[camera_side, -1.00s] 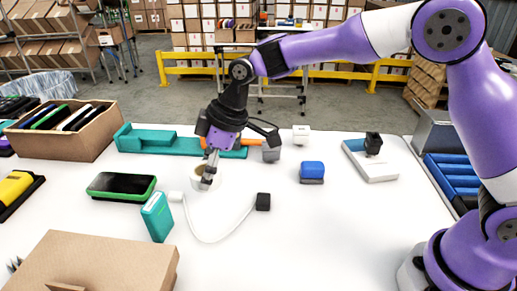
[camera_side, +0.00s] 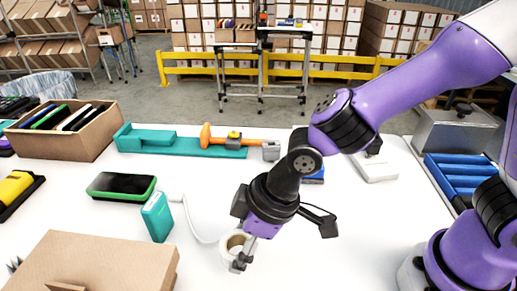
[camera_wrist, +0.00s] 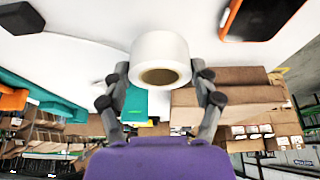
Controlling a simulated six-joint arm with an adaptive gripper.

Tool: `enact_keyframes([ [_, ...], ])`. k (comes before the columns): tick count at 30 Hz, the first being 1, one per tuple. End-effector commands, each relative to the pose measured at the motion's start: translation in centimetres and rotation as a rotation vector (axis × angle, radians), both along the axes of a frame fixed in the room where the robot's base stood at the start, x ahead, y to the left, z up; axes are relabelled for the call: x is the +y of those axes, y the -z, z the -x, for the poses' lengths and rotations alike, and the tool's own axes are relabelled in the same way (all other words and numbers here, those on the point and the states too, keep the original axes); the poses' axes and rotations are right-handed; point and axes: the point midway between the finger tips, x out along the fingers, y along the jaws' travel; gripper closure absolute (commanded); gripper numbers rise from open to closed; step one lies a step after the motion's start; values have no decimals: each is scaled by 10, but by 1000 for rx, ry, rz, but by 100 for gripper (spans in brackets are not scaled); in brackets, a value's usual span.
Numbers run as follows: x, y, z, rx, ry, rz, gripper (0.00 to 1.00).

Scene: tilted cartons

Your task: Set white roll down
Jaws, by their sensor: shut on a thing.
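The white roll (camera_side: 228,240) with a brown core is in my gripper (camera_side: 240,262), low over the front middle of the white table in the side view. In the wrist view the roll (camera_wrist: 160,52) sits between the two fingers of my gripper (camera_wrist: 160,85), with its open core facing the camera. The fingers are shut on its sides. Whether the roll touches the table cannot be told.
A cardboard box (camera_side: 100,264) stands to the left of the roll. The table front right is clear.

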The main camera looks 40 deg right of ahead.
Motion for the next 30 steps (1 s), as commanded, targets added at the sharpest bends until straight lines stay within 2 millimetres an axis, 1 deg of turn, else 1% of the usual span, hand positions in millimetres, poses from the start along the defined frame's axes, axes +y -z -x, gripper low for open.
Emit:
enact_keyframes([
  [6, 0, 31, 0, 3, 0, 2, 73],
  [9, 0, 41, 0, 2, -1, 1, 73],
  [20, 0, 44, 0, 0, -1, 0, 73],
  [21, 0, 44, 0, 0, -1, 0, 19],
  [22, 0, 44, 0, 0, -1, -1, 4],
  [23, 0, 44, 0, 0, -1, -1, 0],
  [30, 0, 44, 0, 0, -1, -1, 0],
])
